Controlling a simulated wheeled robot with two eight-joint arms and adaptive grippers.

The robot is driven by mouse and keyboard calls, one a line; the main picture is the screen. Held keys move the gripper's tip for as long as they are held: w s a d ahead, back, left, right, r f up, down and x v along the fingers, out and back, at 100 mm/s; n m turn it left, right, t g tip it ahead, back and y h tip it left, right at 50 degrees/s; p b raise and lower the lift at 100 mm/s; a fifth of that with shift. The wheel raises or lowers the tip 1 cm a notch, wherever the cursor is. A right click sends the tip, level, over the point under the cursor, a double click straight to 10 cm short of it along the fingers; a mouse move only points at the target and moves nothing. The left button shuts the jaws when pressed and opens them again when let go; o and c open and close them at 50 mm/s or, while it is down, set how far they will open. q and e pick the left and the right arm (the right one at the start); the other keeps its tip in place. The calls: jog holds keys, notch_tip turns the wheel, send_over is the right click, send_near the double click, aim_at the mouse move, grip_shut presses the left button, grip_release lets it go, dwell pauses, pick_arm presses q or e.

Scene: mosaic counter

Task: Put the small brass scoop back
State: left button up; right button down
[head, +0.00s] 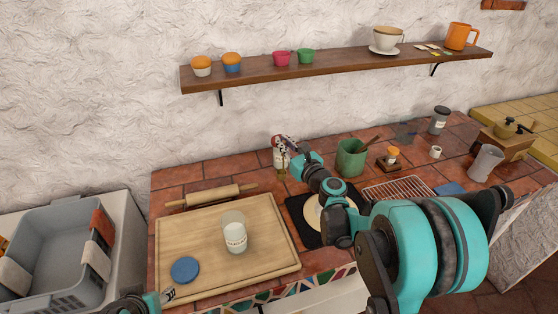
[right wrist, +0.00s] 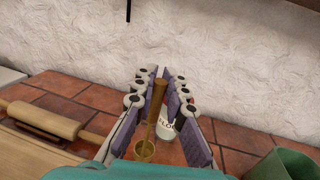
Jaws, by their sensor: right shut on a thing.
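The small brass scoop (right wrist: 158,98) stands nearly upright between the purple-lined fingers of my right gripper (right wrist: 160,92), which is shut on it. Its handle points up and its round bowl (right wrist: 145,150) is at the lower end. A white pot (right wrist: 167,124) with partly hidden dark lettering stands just behind the scoop. In the head view my right gripper (head: 281,142) is at the back of the counter by the wall, and the scoop is hard to make out there. Part of my left gripper (head: 167,296) shows at the bottom edge; its jaw opening is unclear.
A wooden board (head: 192,235) bears a jar of white powder (head: 235,238) and a blue lid (head: 185,270). A rolling pin (head: 212,195) lies behind them. A green pot (head: 351,158) stands right of my right gripper. A shelf (head: 340,68) runs above.

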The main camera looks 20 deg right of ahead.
pick_arm(q)
notch_tip(320, 180, down, 3)
jog(key=shift+r+b, duration=0.15)
jog(key=shift+b, duration=1)
pick_arm(e)
notch_tip(320, 180, down, 6)
jog(key=w+a, duration=0.1)
jog(key=w, duration=0.1)
jog(key=shift+w+a+r, duration=0.2)
pick_arm(q)
jog(key=shift+f, duration=0.2)
pick_arm(e)
jog(key=shift+f, duration=0.15)
jog(key=c, duration=1.6)
grip_release()
jog(key=shift+o, duration=0.2)
